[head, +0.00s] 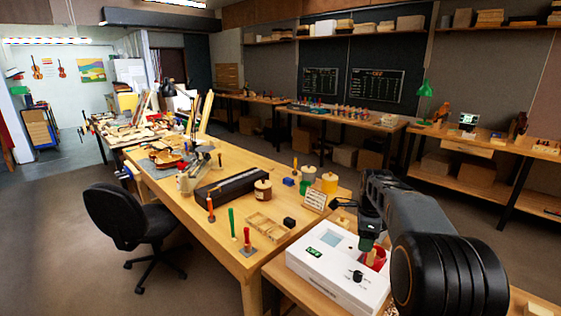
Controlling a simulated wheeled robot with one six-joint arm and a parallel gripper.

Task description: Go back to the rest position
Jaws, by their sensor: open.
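My gripper (368,246) points down over the white machine (325,272), just above a small red cup (380,266). A tan piece shows at the cup's near side, just under the gripper; I cannot tell whether they touch. The jaws are small and dark here, open, and I see nothing held between them. My arm reaches in from the lower right and hides part of the machine's right side. The white machine has a small green display and a black knob on its front.
The long wooden bench (285,172) left of the machine holds jars, a black case (238,184), a wooden tray (268,228) and upright tools. A black office chair (130,220) stands at the bench's left side. Open floor lies at the far left and between the benches.

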